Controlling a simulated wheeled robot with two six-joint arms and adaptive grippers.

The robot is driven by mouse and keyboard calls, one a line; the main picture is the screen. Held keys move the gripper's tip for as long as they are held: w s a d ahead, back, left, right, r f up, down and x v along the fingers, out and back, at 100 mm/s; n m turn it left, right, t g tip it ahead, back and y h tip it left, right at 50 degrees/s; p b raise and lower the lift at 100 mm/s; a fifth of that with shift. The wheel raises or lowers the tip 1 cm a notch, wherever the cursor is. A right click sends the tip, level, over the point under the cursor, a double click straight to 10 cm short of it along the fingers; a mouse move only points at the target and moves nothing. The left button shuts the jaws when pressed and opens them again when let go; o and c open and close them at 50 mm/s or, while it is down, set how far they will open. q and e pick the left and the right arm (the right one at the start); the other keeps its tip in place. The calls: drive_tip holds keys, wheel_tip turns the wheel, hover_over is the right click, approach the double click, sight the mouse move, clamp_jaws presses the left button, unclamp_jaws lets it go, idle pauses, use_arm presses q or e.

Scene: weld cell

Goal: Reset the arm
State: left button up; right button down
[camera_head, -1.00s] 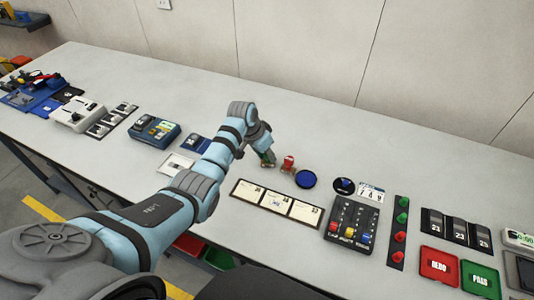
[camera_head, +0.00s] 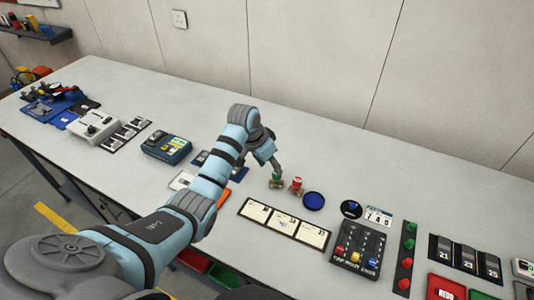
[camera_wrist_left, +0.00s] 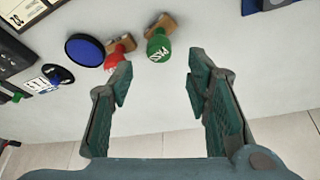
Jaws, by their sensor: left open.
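My left gripper (camera_head: 272,163) is open, just above and beside the green stamp (camera_head: 276,182) on the white bench. In the left wrist view its two fingers (camera_wrist_left: 160,78) are spread with nothing between them. The green-topped stamp (camera_wrist_left: 158,46) stands beyond the fingertips, apart from them. The red stamp (camera_head: 297,186) stands right beside the green one, and it also shows in the wrist view (camera_wrist_left: 115,58). My left arm reaches in from the lower left. My right gripper is not in view.
A round blue ink pad (camera_head: 313,200) lies right of the stamps. A row of three cards (camera_head: 283,224) and a switch box (camera_head: 356,247) are nearer the front. A blue-grey device (camera_head: 166,149) lies left of the arm. The bench behind the stamps is clear up to the wall.

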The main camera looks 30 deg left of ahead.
use_arm(q)
drive_tip(key=v, duration=0.5)
drive_tip(key=shift+s, duration=0.1)
drive_tip(key=shift+f, duration=0.15)
